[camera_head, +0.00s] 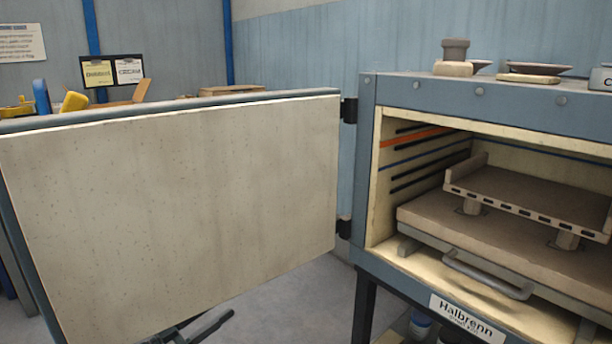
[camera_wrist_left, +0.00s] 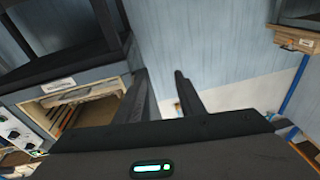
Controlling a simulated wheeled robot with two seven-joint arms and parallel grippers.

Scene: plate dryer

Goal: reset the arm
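My left gripper (camera_head: 212,322) shows as dark parts at the bottom of the head view, below the lower edge of the open door (camera_head: 190,200), which hides much of the arm. In the left wrist view my left gripper (camera_wrist_left: 160,76) has two dark fingers spread apart, with nothing between them. The oven (camera_head: 480,93) stands at the right with its chamber open; it also shows at the left of the left wrist view (camera_wrist_left: 108,72), looking upside down. My right gripper is in neither view.
A shelf with a handle (camera_head: 487,275) in the oven carries a raised, slotted tray (camera_head: 530,190). Small weights and dishes (camera_head: 455,55) stand on the oven's top. A bench with yellow items (camera_head: 75,101) is behind the door. Grey floor (camera_head: 300,300) shows between door and oven stand.

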